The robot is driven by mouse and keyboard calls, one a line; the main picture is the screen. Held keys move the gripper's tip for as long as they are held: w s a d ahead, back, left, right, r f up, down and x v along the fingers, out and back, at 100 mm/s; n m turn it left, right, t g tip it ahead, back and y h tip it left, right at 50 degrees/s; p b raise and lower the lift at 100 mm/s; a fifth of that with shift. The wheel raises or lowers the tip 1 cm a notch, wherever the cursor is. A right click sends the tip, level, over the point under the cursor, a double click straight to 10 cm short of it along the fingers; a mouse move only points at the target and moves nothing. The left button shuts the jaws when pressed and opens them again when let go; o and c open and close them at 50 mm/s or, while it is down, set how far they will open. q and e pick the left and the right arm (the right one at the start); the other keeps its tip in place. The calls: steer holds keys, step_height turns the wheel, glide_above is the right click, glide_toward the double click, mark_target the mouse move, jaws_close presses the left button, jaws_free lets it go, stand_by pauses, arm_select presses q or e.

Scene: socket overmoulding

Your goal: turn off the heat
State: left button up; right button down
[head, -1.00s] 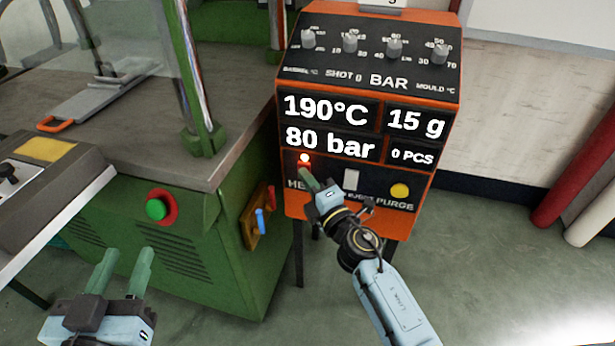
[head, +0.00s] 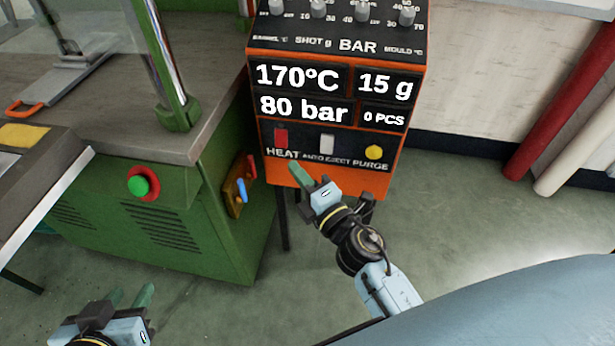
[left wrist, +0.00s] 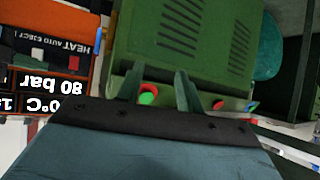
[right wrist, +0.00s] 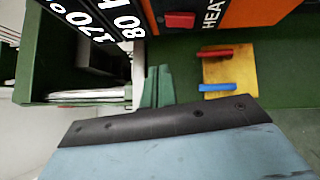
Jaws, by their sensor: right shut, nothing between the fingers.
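The orange control box (head: 325,175) stands at the centre of the head view. Its red HEAT switch (head: 281,137) shows no lit lamp above it; the switch also shows in the right wrist view (right wrist: 180,20). The display (head: 298,78) reads 170°C and 80 bar. My right gripper (head: 296,172) is shut and empty, just below the HEAT label and apart from the switch. My left gripper (head: 130,297) is open and empty at the lower left, with its fingers apart in the left wrist view (left wrist: 158,88).
A white AUTO EJECT switch (head: 327,144) and a yellow PURGE button (head: 374,152) sit right of HEAT. The green machine (head: 160,225) on the left carries a green button in a red ring (head: 143,185) and red and blue levers (head: 243,182). Open floor lies to the right.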

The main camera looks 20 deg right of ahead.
arm_select(q)
steer(key=shift+s+a+f+g, duration=0.15)
steer(key=shift+s+f+g, duration=0.2)
steer(key=shift+f+g, duration=0.05)
arm_select(e)
steer(key=shift+s+d+r, duration=0.1)
steer(key=shift+s+d, duration=0.05)
steer(key=shift+s, duration=0.55)
steer(key=shift+s+d+r, duration=0.1)
steer(key=shift+s+d, duration=0.05)
steer(key=shift+s, duration=0.55)
